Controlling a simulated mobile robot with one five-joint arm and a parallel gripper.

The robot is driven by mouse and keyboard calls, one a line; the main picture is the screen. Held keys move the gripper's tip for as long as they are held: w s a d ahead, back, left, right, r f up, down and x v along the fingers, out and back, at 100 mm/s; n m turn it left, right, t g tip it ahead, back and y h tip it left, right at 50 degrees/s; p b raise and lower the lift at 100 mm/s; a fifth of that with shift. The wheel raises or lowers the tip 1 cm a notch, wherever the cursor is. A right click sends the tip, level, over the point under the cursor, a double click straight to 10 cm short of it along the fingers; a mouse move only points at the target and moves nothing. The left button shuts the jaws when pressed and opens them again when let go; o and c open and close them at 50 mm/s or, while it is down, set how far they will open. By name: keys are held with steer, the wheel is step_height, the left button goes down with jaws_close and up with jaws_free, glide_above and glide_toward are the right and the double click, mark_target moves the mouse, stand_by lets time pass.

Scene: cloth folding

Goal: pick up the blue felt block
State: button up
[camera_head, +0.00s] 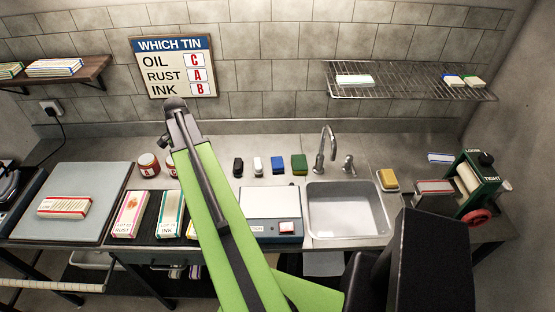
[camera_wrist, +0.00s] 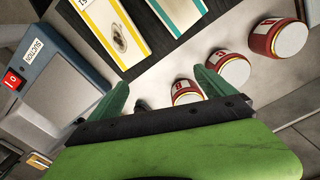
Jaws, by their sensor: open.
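The blue felt block (camera_head: 278,165) stands on the steel counter behind the grey machine, in a row between a white block (camera_head: 258,166) and a green block (camera_head: 299,165). A black block (camera_head: 238,167) is at the row's left end. I cannot make out the blue block in the wrist view. My gripper (camera_wrist: 161,78) shows there with its two green fingers apart and nothing held between them. A small dark thing is partly hidden by the gripper's body. In the head view my green arm rises over the counter, and I cannot make out the fingers.
Red tins (camera_wrist: 278,38) stand near the gripper. Printed cloth packs (camera_head: 131,214) lie left of my arm. The grey suction machine (camera_head: 271,205) is in front of the blocks. A tap (camera_head: 328,148) and sink (camera_head: 346,212) lie right, and a wire rack (camera_head: 410,92) hangs above.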

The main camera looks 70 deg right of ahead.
steer(key=s+d+r+m+p, duration=0.25)
steer(key=s+d+m, duration=0.45)
steer(key=s+d, duration=0.7)
steer(key=m, duration=0.5)
glide_above(277, 162)
step_height(277, 162, down, 11)
steer(key=b, duration=1.2)
steer(key=shift+a+f, duration=0.1)
steer(key=shift+f, duration=0.1)
step_height(277, 162, down, 6)
steer(key=b, duration=0.6)
steer(key=shift+r, duration=0.4)
steer(key=c, duration=1.4)
